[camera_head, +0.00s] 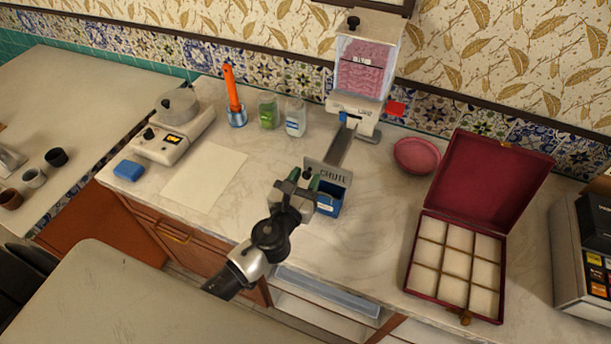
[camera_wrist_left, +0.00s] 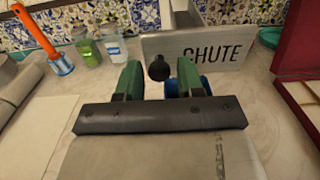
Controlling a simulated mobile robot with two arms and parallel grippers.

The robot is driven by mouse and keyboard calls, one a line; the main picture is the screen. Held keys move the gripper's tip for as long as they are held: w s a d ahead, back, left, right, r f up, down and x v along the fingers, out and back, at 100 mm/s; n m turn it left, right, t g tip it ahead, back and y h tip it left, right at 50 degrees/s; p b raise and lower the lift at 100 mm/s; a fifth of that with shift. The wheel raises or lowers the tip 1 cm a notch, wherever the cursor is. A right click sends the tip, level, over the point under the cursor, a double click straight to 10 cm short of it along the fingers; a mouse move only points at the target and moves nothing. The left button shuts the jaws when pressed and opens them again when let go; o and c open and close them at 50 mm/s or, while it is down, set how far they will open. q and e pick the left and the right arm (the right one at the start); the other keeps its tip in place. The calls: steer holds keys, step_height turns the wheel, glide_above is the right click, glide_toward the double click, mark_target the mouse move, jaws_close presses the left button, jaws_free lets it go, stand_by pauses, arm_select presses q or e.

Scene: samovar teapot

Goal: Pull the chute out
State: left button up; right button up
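The chute (camera_head: 341,146) slopes down from a dispenser with a clear hopper of pink contents (camera_head: 366,66). Its front carries a grey plate lettered CHUTE (camera_head: 334,176), which also shows in the left wrist view (camera_wrist_left: 232,50). A dark round knob (camera_wrist_left: 158,68) stands out in front of the plate. My left gripper (camera_head: 304,181) is at the plate's left part. In the wrist view its green fingers (camera_wrist_left: 159,79) are apart, with the knob showing in the gap between them and space on both sides. My right gripper is not in view.
A blue box (camera_head: 330,200) stands just below the plate. A pink bowl (camera_head: 417,155) and an open red compartment box (camera_head: 458,262) are to the right. Jars (camera_head: 268,110), a blue cup with an orange-handled tool (camera_head: 236,117) and a scale (camera_head: 173,135) are left. The front counter is clear.

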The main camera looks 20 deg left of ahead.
arm_select(q)
steer(key=shift+o, duration=0.6)
steer(key=shift+s, duration=0.1)
steer(key=shift+r, duration=0.1)
steer(key=shift+s, duration=0.25)
steer(key=s+b, duration=0.3)
steer(key=s, duration=0.7)
steer(key=shift+s+a, duration=0.2)
steer(key=shift+a, duration=0.05)
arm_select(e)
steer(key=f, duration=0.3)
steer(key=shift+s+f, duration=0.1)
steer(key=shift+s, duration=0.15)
